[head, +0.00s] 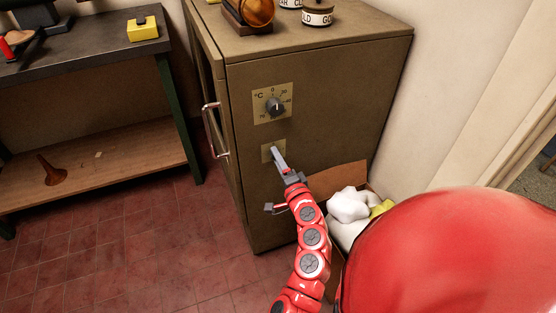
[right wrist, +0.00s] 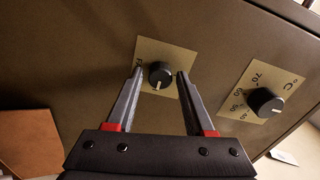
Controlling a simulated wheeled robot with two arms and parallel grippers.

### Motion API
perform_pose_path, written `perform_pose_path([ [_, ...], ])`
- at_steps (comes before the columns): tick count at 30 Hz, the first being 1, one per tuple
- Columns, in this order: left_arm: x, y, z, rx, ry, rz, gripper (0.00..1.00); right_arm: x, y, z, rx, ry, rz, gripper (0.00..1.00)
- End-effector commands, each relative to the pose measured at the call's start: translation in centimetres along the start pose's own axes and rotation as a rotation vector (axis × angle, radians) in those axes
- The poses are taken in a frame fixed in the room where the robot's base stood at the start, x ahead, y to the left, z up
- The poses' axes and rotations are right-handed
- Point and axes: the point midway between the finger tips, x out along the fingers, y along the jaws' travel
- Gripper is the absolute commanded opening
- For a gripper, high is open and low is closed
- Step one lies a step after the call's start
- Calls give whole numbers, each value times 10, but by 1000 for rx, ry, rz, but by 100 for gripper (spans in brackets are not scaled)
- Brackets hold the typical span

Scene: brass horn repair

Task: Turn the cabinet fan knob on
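The olive-brown cabinet (head: 330,110) has two dials on one face. The small fan knob (right wrist: 160,80), dark with a pale pointer line, sits on a brass plate in the right wrist view. In the head view its plate (head: 266,153) shows below the temperature dial, and the knob is hidden behind my gripper. My right gripper (head: 277,150) points at this plate. In the right wrist view the gripper (right wrist: 160,73) is open, with one finger on each side of the knob and visible gaps. I cannot tell whether its fingertips reach the knob's depth. My left gripper is out of view.
The temperature knob (head: 275,106) is above the fan plate. A metal door handle (head: 215,130) sticks out on the cabinet's left side. A box with white cloth (head: 349,205) stands at the cabinet's right. Jars and a brass piece sit on top. A workbench (head: 90,50) stands left.

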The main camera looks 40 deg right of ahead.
Motion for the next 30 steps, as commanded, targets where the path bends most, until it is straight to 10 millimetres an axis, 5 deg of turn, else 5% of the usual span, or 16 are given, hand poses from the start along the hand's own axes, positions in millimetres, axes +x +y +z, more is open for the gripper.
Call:
perform_pose_path([
  [14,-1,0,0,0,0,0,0,-8,1,0,1,0,0,67],
  [28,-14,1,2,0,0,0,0,-119,4,0,1,4,5,67],
  [30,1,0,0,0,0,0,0,-134,-2,-3,1,5,9,67],
])
